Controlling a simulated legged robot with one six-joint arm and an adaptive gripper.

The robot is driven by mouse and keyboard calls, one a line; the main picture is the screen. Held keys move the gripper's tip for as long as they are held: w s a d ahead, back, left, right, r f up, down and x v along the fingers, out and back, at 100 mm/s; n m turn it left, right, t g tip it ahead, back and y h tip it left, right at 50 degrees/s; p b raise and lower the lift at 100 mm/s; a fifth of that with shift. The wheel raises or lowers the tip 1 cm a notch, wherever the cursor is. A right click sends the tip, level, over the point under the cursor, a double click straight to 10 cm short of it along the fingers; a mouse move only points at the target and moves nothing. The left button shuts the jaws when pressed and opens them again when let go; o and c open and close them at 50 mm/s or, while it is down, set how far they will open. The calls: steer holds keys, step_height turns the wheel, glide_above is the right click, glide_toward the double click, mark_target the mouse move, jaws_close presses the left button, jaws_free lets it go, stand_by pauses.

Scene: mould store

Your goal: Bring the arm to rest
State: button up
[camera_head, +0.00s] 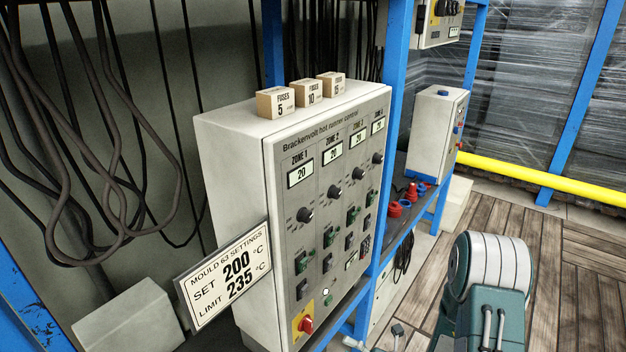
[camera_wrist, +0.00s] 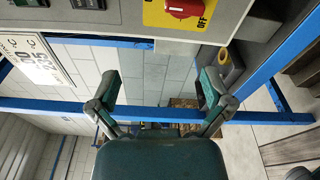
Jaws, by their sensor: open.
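My gripper (camera_wrist: 160,88) is in the wrist view with its two green-padded fingers spread wide and nothing between them. The lower edge of the control cabinet (camera_wrist: 130,18) crosses the top of that view, above and apart from the fingers. Its red rotary switch (camera_wrist: 184,7) on a yellow plate is close to the top edge, with OFF readable beside it. In the head view, my teal and white arm (camera_head: 497,262) is at the lower right, to the right of the cabinet (camera_head: 232,165). The gripper is mostly out of that view.
A card (camera_head: 225,275) reading SET 200, LIMIT 235 is at the cabinet's left. Three fuse boxes (camera_head: 308,93) stand on top. Blue rack posts (camera_head: 393,120) and rails (camera_wrist: 60,107) are close around. Cables (camera_head: 90,130) hang at left. Wooden floor (camera_head: 590,265) is clear at right.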

steer(key=s+a+r+n+g+h, duration=0.2)
steer(key=s+r+n+g, duration=0.4)
steer(key=n, duration=0.5)
steer(key=s+a+r+n+g+h, duration=0.2)
steer(key=s+r+n+g, duration=0.25)
steer(key=r+n, duration=0.45)
steer(key=s+d+r+n+t+h, duration=0.7)
steer(key=d+r+n+h, duration=0.3)
steer(key=n, duration=1)
steer(key=shift+s+d+r+h, duration=0.15)
steer(key=shift+d+r+h, duration=0.1)
steer(key=shift+r+h, duration=0.55)
